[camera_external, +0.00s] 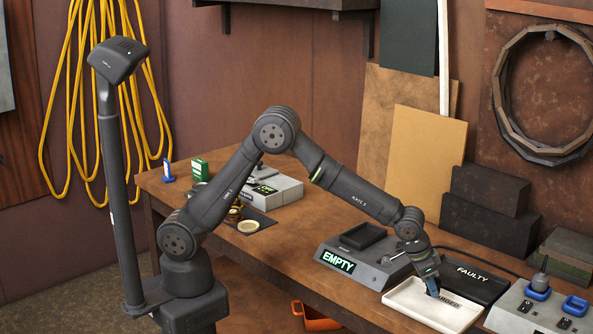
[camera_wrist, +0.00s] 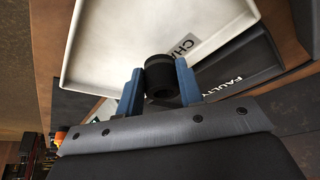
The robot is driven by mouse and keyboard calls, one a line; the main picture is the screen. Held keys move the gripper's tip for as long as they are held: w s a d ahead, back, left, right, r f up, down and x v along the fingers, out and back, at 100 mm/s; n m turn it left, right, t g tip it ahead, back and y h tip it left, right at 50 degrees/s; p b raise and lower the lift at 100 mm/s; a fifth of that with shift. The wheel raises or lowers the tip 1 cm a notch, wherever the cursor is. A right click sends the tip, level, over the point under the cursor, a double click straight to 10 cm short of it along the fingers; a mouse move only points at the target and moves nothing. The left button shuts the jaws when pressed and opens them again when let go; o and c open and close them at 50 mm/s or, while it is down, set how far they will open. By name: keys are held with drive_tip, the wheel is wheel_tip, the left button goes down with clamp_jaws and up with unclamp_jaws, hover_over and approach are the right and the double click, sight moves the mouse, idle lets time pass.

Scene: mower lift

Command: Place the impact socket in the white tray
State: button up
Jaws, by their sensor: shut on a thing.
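The impact socket (camera_wrist: 161,80) is a black cylinder between the blue fingers of my gripper (camera_wrist: 160,88) in the wrist view. My gripper is shut on it. The white tray (camera_wrist: 85,72) lies beyond the fingers, and the socket shows in front of its floor and near edge. In the external view, my gripper (camera_external: 432,285) is over the white tray (camera_external: 412,318), towards its back. The tray has a label, partly hidden by the gripper. The socket cannot be made out there. I cannot tell whether it touches the tray.
A black tray marked FAULTY (camera_external: 475,282) sits directly behind the white tray. A grey device reading EMPTY (camera_external: 340,263) is to the left. A grey station with blue holders (camera_external: 540,310) is to the right. The front of the white tray is clear.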

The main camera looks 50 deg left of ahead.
drive_tip(key=shift+f, duration=1.3)
drive_tip(key=shift+f, duration=0.15)
drive_tip(key=o, duration=1)
drive_tip(key=v, duration=1.2)
